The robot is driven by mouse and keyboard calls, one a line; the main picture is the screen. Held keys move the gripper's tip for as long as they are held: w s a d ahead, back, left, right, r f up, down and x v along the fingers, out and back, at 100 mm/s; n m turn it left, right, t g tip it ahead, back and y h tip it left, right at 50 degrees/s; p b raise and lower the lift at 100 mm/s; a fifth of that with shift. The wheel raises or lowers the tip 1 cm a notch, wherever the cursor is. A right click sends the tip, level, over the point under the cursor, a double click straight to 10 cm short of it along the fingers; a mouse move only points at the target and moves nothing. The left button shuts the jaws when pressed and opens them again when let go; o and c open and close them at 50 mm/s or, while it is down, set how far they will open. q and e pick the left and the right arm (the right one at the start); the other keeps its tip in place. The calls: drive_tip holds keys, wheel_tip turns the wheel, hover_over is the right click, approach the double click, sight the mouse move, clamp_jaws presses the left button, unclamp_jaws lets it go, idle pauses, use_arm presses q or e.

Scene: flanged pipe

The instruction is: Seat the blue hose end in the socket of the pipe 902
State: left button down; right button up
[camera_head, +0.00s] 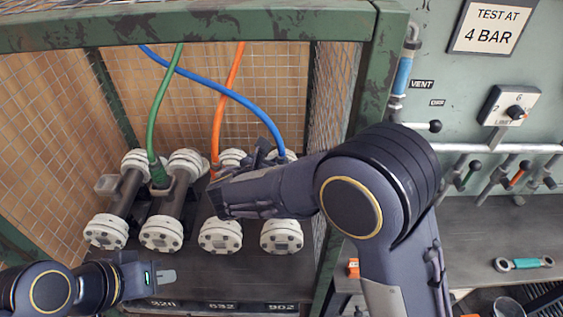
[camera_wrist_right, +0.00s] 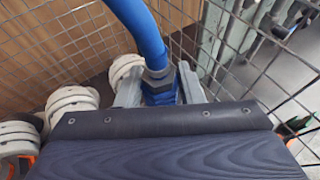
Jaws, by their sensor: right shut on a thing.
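The blue hose (camera_head: 235,97) comes down from the upper left to my right gripper (camera_head: 268,150) at the back right of the cage. In the right wrist view its blue end (camera_wrist_right: 160,85) is between the grey fingers of my right gripper (camera_wrist_right: 160,90), which is shut on it. Pipe 902 (camera_head: 282,236) is the rightmost pipe, with white flanges. My right arm covers much of it, and its socket is hidden. I cannot tell whether the hose end touches the socket. My left gripper (camera_head: 158,277) is low at the front left, away from the hoses; its jaw opening is unclear.
Several flanged pipes lie side by side. The green hose (camera_head: 160,110) and the orange hose (camera_head: 228,95) run down to neighbouring pipes. The cage's green post (camera_head: 366,85) and wire mesh (camera_head: 332,120) stand close on the right. A wrench (camera_head: 524,264) lies on the right bench.

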drive_tip(key=shift+f+b, duration=0.5)
drive_tip(key=shift+f, duration=0.3)
drive_tip(key=o, duration=1.3)
drive_tip(key=shift+c, duration=0.2)
drive_tip(key=shift+s, duration=0.1)
drive_tip(key=v, duration=0.7)
drive_tip(key=shift+s+a+r, duration=0.2)
drive_tip(key=shift+s+r, duration=0.05)
